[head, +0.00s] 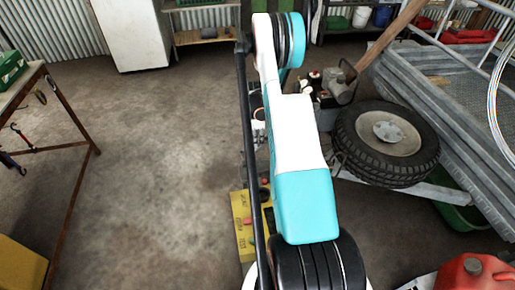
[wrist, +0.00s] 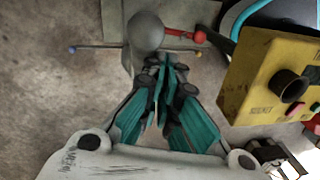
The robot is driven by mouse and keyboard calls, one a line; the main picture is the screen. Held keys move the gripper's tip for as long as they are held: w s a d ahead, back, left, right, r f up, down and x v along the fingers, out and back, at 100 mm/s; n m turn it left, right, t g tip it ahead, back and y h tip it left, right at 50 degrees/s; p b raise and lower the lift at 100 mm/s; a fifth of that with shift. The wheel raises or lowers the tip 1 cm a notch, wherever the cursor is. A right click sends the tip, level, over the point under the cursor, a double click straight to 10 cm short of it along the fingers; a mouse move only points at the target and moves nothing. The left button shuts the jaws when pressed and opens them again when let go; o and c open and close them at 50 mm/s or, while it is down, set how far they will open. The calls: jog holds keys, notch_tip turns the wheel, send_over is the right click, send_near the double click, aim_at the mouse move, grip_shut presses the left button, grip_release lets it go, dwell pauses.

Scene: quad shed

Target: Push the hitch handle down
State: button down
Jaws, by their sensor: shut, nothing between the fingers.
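My gripper (wrist: 162,68) is shut and empty in the wrist view, its teal fingers together. Just beyond the fingertips is a rounded grey knob (wrist: 146,30) on a pale metal part; I cannot tell whether the fingers touch it. A red lever with a rounded end (wrist: 190,36) extends right from beside the knob and looks like the hitch handle, though I cannot be sure. A thin rod (wrist: 100,47) with coloured ends crosses behind the fingers. In the head view my arm hides the gripper and most of the hitch area.
A yellow control box (wrist: 268,75) stands close right of my gripper; it also shows in the head view (head: 243,222). A trailer (head: 440,95) with a spare wheel (head: 387,142) is on the right. A workbench (head: 25,80) stands left. The concrete floor between is clear.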

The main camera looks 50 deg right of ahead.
jog(key=shift+d+f, duration=0.4)
jog(key=shift+d, duration=0.45)
jog(key=s+d+f+b, duration=0.2)
jog(key=s+d+f, duration=0.1)
jog(key=d+f, duration=0.1)
jog(key=shift+s+d+f, duration=0.2)
jog(key=shift+s+f, duration=0.05)
jog(key=shift+f, duration=0.65)
